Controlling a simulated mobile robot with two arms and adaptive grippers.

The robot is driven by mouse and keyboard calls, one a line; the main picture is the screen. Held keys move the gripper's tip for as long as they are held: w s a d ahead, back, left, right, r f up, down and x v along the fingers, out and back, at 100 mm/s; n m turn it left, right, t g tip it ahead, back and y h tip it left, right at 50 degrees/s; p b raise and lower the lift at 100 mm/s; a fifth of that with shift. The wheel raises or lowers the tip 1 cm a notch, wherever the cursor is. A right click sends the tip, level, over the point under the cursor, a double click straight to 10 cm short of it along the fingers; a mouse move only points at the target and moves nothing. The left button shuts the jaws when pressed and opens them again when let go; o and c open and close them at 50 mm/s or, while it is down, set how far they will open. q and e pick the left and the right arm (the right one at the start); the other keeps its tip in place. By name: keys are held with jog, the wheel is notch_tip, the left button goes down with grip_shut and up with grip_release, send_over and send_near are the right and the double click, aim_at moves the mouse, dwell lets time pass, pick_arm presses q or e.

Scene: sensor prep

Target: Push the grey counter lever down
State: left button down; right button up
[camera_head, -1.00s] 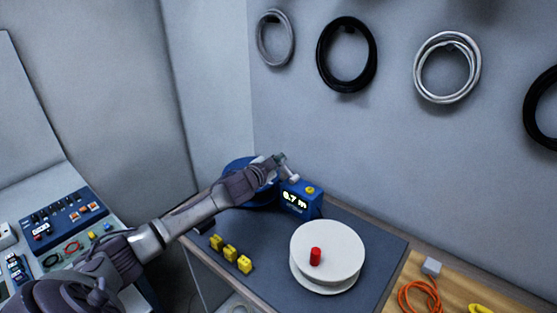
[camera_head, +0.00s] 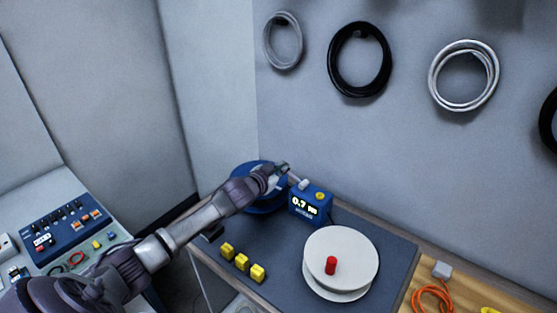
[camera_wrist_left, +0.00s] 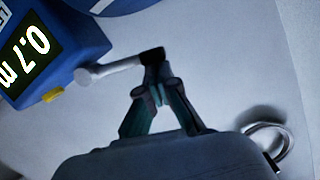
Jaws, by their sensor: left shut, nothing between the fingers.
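The counter is a blue box (camera_head: 311,204) with a lit display reading about 0.7 m and a yellow button on top. Its grey lever (camera_head: 303,184) shows as a small pale piece at the top left of the box. In the left wrist view the lever (camera_wrist_left: 112,68) runs from the blue box (camera_wrist_left: 60,45) toward my fingertips. My left gripper (camera_head: 284,168) is shut and empty, just left of the lever and slightly above it. In the wrist view the gripper (camera_wrist_left: 155,58) overlaps the lever's end; contact cannot be told. My right gripper is not in view.
A blue spool (camera_head: 258,205) stands behind my left gripper. A white reel (camera_head: 345,250) with a red knob is on the dark mat, with several yellow blocks (camera_head: 241,262) in a row. A wall with hung cable coils (camera_head: 360,60) rises behind.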

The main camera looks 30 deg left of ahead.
pick_arm(q)
jog(key=shift+a+f+n, duration=0.3)
jog(key=shift+a+f, duration=0.1)
jog(key=shift+a, duration=0.15)
jog(key=shift+a+f+n+h, duration=0.1)
jog(key=shift+f+n+h, duration=0.1)
jog(key=shift+n+h, duration=0.1)
jog(key=shift+d, duration=0.25)
jog(key=shift+d+r, duration=0.15)
jog(key=shift+d, duration=0.3)
jog(key=shift+r, duration=0.1)
jog(key=shift+w+a+r+p, duration=0.1)
jog(key=shift+a+r+p, duration=0.1)
jog(key=shift+r+p, duration=0.15)
jog(key=s+r, duration=0.5)
jog(key=s, duration=0.4)
jog(key=shift+s+a+r, duration=0.15)
jog(key=shift+s+r, duration=0.15)
jog(key=shift+s, duration=0.1)
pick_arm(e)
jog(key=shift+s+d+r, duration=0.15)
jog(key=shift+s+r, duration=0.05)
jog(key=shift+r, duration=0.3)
